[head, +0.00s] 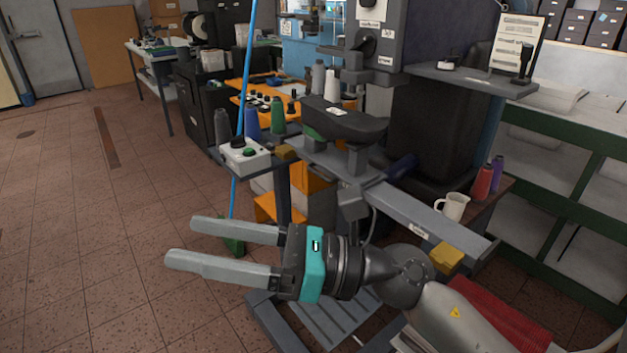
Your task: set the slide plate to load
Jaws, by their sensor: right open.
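A long grey slide rail (440,227) runs from the machine's middle toward the lower right, with a small label near its outer end that is too small to read. A grey plate (330,160) lies at the rail's inner end, beneath a dark, rounded block (343,121) on a post. I cannot tell for certain which part is the slide plate. My right gripper (181,241) is open and empty, its two grey fingers pointing left. In the picture it is below and left of the plate, apart from the rail. My left gripper is not in view.
A yellow block (446,257) and a cream jug (453,207) are near the rail's outer end. The tiled floor at left is clear.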

